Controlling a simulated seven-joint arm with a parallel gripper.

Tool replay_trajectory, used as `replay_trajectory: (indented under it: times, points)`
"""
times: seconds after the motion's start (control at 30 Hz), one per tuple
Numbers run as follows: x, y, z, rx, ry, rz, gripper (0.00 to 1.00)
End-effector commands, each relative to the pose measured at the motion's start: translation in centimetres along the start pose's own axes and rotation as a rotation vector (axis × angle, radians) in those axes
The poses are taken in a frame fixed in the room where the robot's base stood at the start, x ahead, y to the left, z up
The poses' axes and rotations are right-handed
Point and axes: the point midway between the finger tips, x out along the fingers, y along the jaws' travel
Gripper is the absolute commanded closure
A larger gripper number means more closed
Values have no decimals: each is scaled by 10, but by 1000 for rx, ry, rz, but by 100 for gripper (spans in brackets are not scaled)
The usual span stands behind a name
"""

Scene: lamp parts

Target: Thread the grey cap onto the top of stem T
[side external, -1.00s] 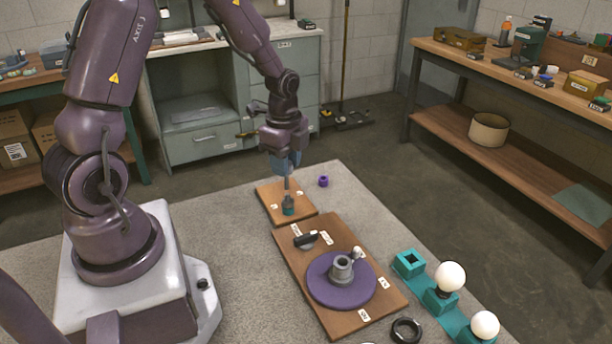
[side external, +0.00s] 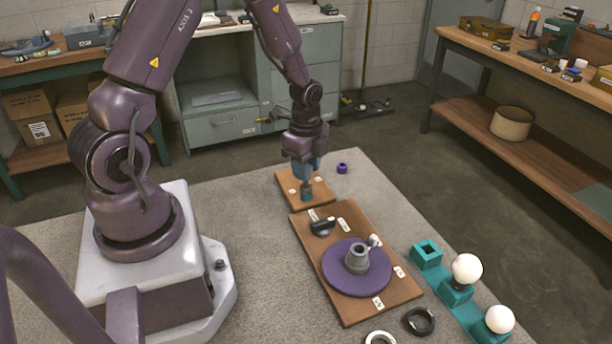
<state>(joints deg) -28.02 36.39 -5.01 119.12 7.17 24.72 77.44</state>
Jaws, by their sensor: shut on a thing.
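My gripper (side external: 306,179) points straight down over the small wooden board (side external: 287,187) behind the large board. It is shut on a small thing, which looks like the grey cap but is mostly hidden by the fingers. Directly below the fingertips a small upright part with a dark grey top and teal bottom (side external: 306,194) stands on that board. Whether the held thing touches it, and whether it is stem T, I cannot tell at this size. Board labels are too small to read.
The large wooden board (side external: 337,302) in front carries a purple disc (side external: 340,283) with a grey socket (side external: 357,259) and a black part (side external: 322,227). Teal holders (side external: 427,253) with white bulbs (side external: 467,268) stand right. A purple ring (side external: 342,168) lies behind. Black (side external: 419,321) and white rings lie in front.

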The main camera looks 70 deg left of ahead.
Motion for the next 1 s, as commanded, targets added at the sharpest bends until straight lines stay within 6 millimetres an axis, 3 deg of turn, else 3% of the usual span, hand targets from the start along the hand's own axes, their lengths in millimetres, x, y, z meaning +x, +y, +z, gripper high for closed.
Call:
replay_trajectory:
  times: [1.0]
  points:
    - [8, 0, 0, 0, 0, 1, 92]
